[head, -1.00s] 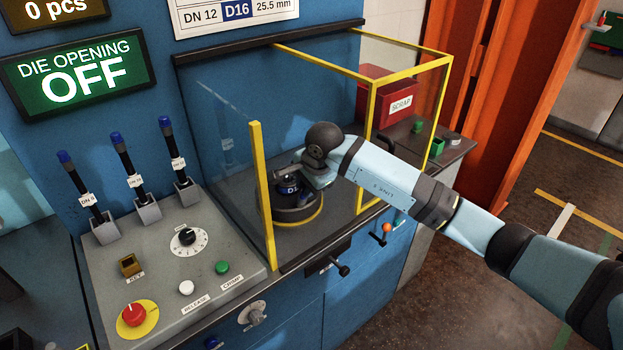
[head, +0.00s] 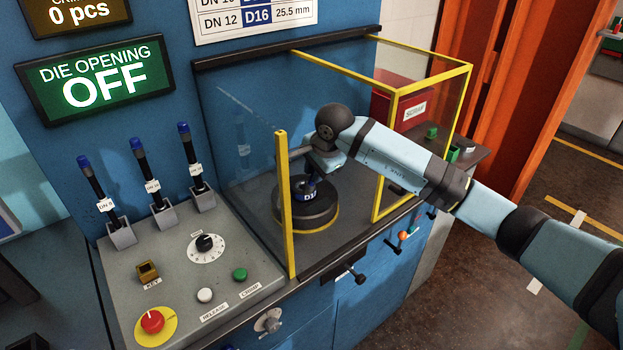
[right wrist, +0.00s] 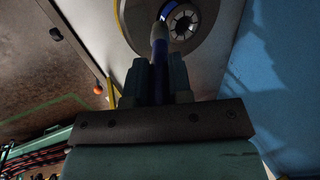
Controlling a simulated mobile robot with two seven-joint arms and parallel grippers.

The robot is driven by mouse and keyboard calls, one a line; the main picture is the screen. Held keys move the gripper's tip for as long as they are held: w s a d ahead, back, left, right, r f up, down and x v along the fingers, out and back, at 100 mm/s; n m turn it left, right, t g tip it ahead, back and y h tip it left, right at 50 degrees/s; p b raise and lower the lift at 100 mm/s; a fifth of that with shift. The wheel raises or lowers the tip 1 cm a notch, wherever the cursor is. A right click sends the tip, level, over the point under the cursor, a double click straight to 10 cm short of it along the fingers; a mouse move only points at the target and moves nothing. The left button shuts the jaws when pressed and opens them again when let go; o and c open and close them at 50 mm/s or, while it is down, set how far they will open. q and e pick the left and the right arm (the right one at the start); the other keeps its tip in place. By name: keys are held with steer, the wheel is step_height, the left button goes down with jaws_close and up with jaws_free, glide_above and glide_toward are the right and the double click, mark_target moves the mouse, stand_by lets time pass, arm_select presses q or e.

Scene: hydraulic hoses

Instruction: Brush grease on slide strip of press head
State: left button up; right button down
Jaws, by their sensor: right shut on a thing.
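The press head (head: 305,208) is a dark round block with a yellow ring at its base and a blue label starting "D1". It stands inside the yellow-framed guard. My right gripper (head: 313,178) is right above it, shut on a slim blue-handled tool (right wrist: 158,75), which looks like the brush. In the right wrist view, the tool points at the press head (right wrist: 205,30), whose round opening with dark segments shows at the top. I cannot tell whether the tip touches it. I cannot make out the slide strip. My left gripper is out of view.
Yellow guard posts (head: 286,205) and clear panels surround the press head closely. The control panel (head: 185,285), with several blue-topped levers and buttons, lies to the left. A red scrap box (head: 392,105) stands behind. An orange-knobbed lever (head: 403,236) sticks out at the front.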

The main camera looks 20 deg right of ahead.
steer(key=shift+w+d+r, duration=0.1)
steer(key=shift+w+r, duration=0.1)
steer(key=shift+r, duration=0.6)
steer(key=shift+s+r+p, duration=0.1)
steer(key=shift+r+p, duration=0.45)
steer(key=shift+r, duration=0.5)
steer(key=shift+f, duration=0.1)
